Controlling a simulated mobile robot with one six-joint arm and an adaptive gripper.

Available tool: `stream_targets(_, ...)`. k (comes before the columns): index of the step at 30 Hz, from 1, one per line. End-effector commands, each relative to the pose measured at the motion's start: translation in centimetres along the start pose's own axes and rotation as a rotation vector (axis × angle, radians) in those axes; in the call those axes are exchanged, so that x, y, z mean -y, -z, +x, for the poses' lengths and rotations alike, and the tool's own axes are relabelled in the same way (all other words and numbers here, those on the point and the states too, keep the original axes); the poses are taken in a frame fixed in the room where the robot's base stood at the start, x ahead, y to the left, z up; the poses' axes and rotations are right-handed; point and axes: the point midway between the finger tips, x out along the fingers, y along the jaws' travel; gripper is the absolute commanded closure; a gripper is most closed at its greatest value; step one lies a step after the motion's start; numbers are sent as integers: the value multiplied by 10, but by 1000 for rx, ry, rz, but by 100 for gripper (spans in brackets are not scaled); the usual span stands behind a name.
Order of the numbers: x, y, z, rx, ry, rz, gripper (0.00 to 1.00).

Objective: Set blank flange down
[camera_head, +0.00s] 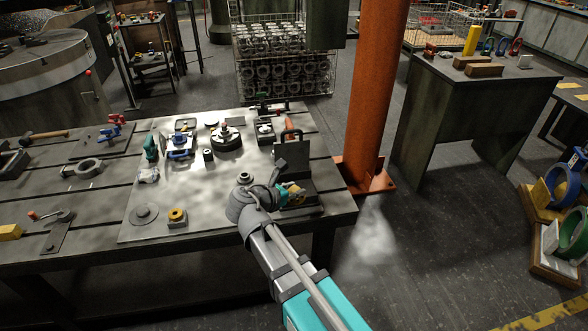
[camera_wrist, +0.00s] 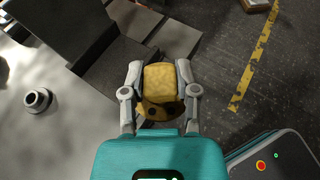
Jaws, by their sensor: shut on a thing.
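My gripper (camera_wrist: 160,88) is shut on the blank flange (camera_wrist: 160,109), a yellow-brown piece with dark holes in its face; a yellow block-like part (camera_wrist: 159,76) shows between the fingers, and I cannot tell whether it belongs to the flange. In the head view my gripper (camera_head: 285,192) is at the right front of the table, beside a dark angle-shaped block (camera_head: 293,156). The flange shows there only as a small yellow patch (camera_head: 294,188). In the wrist view the dark block (camera_wrist: 120,55) lies just left of and behind the flange. I cannot tell whether they touch.
The worktable (camera_head: 90,252) bears a pale plate (camera_head: 205,198) with several castings. A small round fitting (camera_head: 245,178) stands left of my gripper; it also shows in the wrist view (camera_wrist: 38,100). A grey block with a yellow ring (camera_head: 177,217) sits at the front. An orange column (camera_head: 374,95) rises right.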

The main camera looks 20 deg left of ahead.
Motion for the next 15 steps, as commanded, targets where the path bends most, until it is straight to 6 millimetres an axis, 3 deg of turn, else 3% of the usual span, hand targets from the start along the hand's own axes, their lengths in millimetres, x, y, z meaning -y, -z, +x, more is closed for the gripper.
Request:
stream_targets(8,-13,2,12,1,21,9,100)
stream_targets(15,-46,5,47,0,87,35,100)
